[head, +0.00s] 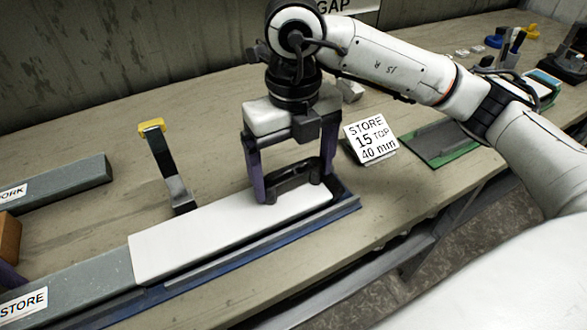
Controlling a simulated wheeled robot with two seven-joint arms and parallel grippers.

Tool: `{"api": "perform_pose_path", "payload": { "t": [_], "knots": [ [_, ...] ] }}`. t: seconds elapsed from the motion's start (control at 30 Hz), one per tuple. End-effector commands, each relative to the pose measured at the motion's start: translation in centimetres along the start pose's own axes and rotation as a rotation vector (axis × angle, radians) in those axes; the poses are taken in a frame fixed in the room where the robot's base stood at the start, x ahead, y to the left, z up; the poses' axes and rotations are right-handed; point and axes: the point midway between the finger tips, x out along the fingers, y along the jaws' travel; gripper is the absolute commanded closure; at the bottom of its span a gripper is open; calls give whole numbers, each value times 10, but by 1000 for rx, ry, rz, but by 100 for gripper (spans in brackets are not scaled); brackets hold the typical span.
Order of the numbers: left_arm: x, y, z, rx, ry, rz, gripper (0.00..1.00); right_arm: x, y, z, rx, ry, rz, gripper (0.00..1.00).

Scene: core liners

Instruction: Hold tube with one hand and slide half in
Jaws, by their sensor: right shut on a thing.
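A dark handle-like part (295,178) sits at the white piece's far right end. My right gripper (294,182) is low over that end, its purple fingers spread around the dark part and shut on it. How the fingers touch the white piece is hidden. A purple bit at the lower left edge (10,277) looks like a finger of my left gripper; the rest is out of view.
A grey bar marked WORK (60,185) lies at the left. A STORE 15 sign (371,138) and a green-edged tray (440,143) are at the right. The bench's front edge is close to the holder.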

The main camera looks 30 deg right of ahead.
Motion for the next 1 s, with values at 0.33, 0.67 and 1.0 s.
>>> {"api": "perform_pose_path", "payload": {
  "t": [0.33, 0.67, 1.0],
  "knots": [
    [-2, -1, -1, 0, 4, -4, 63, -1, 0, 0, 0, -1, 1, 44],
    [-2, 0, -1, 0, 2, -3, 63, -1, 0, 0, 0, -1, 0, 44],
    [-1, 0, -1, 2, 2, -1, 63, 0, 0, 0, 0, -1, 0, 44]
  ]
}}
